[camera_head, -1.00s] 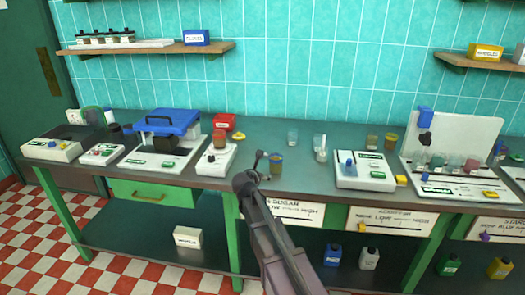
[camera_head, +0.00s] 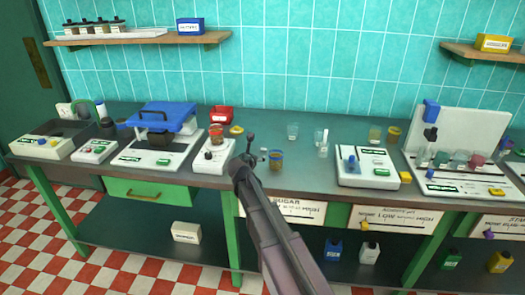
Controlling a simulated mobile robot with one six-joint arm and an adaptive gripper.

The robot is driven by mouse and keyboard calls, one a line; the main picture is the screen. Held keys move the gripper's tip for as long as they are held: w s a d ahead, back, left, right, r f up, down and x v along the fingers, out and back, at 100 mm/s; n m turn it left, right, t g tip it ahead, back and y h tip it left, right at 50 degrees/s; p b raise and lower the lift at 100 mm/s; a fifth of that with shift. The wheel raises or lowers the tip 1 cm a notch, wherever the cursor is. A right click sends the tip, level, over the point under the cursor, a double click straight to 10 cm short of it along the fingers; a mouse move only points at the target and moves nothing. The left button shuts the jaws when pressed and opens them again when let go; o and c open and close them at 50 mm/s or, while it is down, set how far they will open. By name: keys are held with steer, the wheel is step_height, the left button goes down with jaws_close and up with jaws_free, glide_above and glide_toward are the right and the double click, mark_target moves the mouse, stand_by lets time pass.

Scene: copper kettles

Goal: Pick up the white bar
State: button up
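A white block (camera_head: 186,232) lies on the lower shelf under the counter, left of the green middle leg. It is the most bar-like white thing in view, but I cannot tell for sure that it is the white bar.
The counter (camera_head: 308,178) carries a blue-lidded device (camera_head: 165,118), white devices, a jar with an orange-brown band (camera_head: 276,160) close to my gripper, and a white panel (camera_head: 462,125). Several bottles stand on the lower shelf at right. Wall shelves hang above. The checkered floor at left is clear.

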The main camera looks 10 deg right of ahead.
steer(key=b, duration=0.3)
glide_toward(263, 150)
steer(key=shift+x, duration=1.2)
steer(key=shift+w+d+f, duration=0.1)
steer(key=shift+w+f, duration=0.1)
steer(key=shift+w, duration=0.15)
steer(key=shift+w, duration=0.1)
steer(key=shift+b+x, duration=1.05)
steer(key=shift+x, duration=1.5)
steer(key=shift+d+r, duration=0.1)
steer(key=shift+d, duration=0.05)
steer(key=c, duration=0.9)
